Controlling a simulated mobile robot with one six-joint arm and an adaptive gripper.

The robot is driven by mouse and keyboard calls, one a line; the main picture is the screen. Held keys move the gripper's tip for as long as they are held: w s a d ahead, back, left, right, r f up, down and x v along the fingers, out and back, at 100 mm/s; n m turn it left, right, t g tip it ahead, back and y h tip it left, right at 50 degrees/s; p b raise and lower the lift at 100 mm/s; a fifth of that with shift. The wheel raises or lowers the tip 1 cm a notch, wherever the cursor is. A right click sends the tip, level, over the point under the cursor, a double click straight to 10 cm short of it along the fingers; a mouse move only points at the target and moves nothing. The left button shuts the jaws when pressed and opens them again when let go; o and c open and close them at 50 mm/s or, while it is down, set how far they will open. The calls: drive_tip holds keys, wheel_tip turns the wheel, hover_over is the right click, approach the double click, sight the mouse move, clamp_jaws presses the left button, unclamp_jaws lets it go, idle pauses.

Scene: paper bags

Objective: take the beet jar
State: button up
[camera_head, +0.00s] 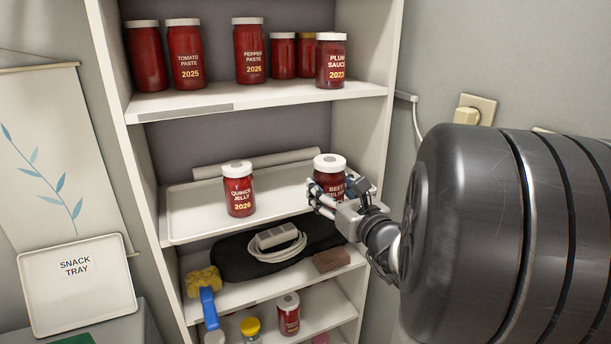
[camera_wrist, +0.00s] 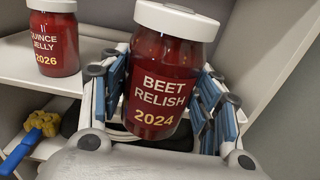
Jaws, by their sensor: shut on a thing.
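The beet jar (camera_head: 329,170) is a red jar with a white lid on the right of the middle shelf's white tray. In the wrist view the jar (camera_wrist: 158,85) reads "BEET RELISH 2024" and stands upright between my fingers. My gripper (camera_head: 330,194) reaches in from the right and is shut on the jar, covering its lower part in the head view. In the wrist view my gripper (camera_wrist: 165,105) has its blue-padded fingers on both sides of the jar. I cannot tell whether the jar's base touches the tray.
A quince jelly jar (camera_head: 238,190) stands to the left on the same tray (camera_head: 190,215). The shelf above (camera_head: 250,97) holds several red jars. The shelf's right wall is close.

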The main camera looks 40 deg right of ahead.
sight(337, 193)
drive_tip(key=shift+v, duration=2.3)
drive_tip(key=shift+r, duration=0.2)
